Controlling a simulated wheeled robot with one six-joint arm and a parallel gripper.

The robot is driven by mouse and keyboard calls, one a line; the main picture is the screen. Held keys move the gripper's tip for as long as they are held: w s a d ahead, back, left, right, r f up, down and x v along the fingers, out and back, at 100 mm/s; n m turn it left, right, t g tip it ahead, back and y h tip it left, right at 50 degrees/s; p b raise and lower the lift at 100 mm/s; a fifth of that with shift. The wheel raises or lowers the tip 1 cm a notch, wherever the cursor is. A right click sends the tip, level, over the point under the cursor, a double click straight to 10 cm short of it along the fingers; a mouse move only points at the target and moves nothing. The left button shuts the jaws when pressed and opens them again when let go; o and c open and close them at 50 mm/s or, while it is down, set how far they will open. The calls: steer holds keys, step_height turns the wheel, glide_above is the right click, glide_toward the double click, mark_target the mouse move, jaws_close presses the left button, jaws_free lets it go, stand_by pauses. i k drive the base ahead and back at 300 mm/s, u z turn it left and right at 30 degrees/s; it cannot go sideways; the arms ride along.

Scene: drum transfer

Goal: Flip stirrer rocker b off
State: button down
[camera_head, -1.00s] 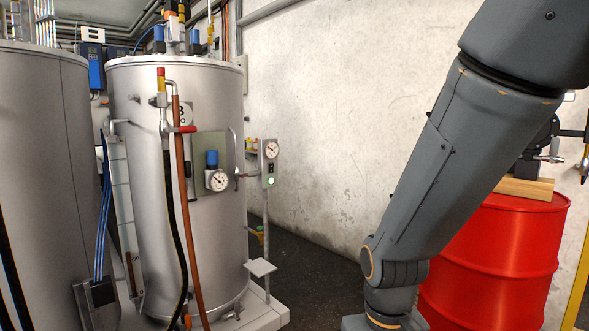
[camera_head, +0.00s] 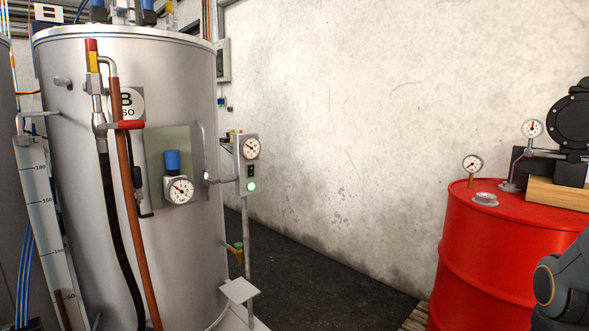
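The stirrer rocker b (camera_head: 251,171) looks like a small dark switch on a grey panel (camera_head: 247,152) on a post, right of the steel tank marked B (camera_head: 75,150). A round green lamp (camera_head: 251,187) glows just below it, and a dial gauge (camera_head: 251,148) sits above it. The rocker is too small to tell which side is pressed. My gripper is out of view; only a piece of my arm shows at the lower right edge.
A red drum (camera_head: 480,245) on a pallet stands at the right, with a pump (camera_head: 572,120), gauges and a wooden block on top. A pipe and black hose run down the tank's front. A small grey step (camera_head: 239,290) juts out below the panel. Dark floor lies between tank and drum.

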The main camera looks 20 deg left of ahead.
mark_target(250, 168)
steer(key=i, duration=0.65)
steer(key=u, duration=0.6)
steer(key=i, duration=0.5)
steer(key=u, duration=0.4)
